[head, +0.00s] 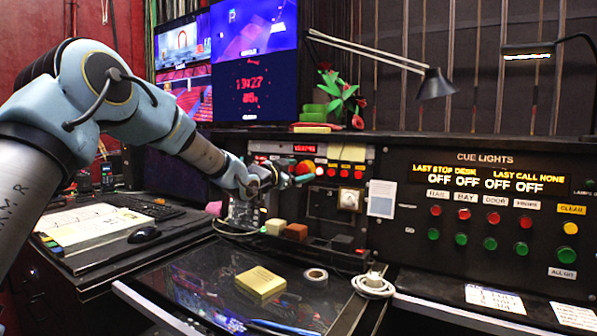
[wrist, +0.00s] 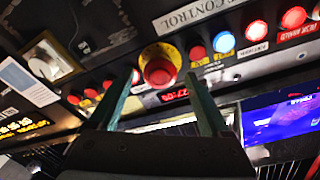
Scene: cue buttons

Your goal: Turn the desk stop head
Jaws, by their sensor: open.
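The desk stop head is a round red knob (wrist: 159,71) on a yellow collar, set in the dark control panel. In the wrist view it shows between the two fingertips. In the head view the red and yellow head (head: 305,168) is at the panel's upper middle, partly hidden by my gripper (head: 290,180). My gripper (wrist: 160,80) is open, with one greenish finger on each side of the head and visible gaps to both. I cannot tell how deep the fingertips reach or whether they touch the panel.
Small lit buttons, such as a blue one (wrist: 224,42), sit close beside the head. The cue lights panel (head: 490,210) is at right. A desk lamp (head: 436,84) stands above. Cream and brown blocks (head: 294,232) and a tape roll (head: 315,276) lie below on the desk.

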